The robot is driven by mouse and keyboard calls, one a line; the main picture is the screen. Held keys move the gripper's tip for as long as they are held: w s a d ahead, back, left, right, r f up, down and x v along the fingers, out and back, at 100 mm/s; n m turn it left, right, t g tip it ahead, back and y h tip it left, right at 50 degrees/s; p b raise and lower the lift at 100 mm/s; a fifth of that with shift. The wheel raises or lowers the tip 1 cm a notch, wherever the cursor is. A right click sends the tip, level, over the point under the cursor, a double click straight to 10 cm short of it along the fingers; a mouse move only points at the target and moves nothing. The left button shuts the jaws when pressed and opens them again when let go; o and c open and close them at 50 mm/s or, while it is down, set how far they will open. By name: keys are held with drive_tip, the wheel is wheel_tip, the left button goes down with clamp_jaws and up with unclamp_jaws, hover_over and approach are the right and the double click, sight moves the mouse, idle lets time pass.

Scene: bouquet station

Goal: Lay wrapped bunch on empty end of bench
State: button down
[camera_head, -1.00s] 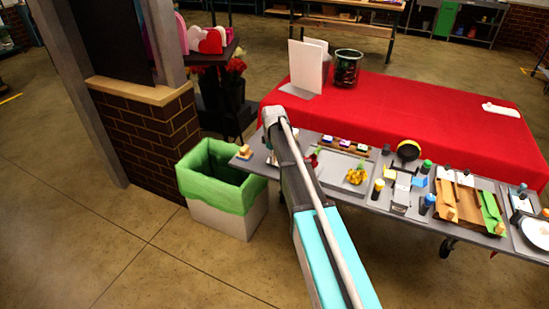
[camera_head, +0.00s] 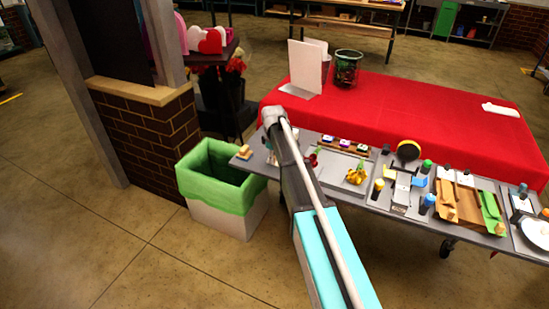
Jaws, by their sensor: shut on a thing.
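My arm reaches up from the bottom of the picture over the left part of the grey bench (camera_head: 330,186). My gripper cannot be made out; the arm hides what is behind and below its far end. A small yellow bunch (camera_head: 356,176) with a bit of green lies on the bench right of my arm. A small red bunch (camera_head: 313,159) shows close beside the arm, partly hidden by it. I cannot tell which bunch is the wrapped one, or whether one is held. The bench's left end (camera_head: 258,165) is partly covered by my arm.
A bin with a green liner (camera_head: 216,184) stands left of the bench. A small yellow and wooden block (camera_head: 244,152) sits at the bench's left corner. Tools, bottles and wooden trays (camera_head: 458,203) crowd the right half. A red-covered table (camera_head: 420,105) stands behind.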

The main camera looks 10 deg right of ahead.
drive_tip(key=shift+f, duration=0.15)
idle(0.4)
drive_tip(key=shift+c, duration=1.9)
unclamp_jaws()
drive_tip(key=o, duration=0.4)
drive_tip(key=shift+r+p, duration=3.4)
drive_tip(key=shift+r, duration=0.15)
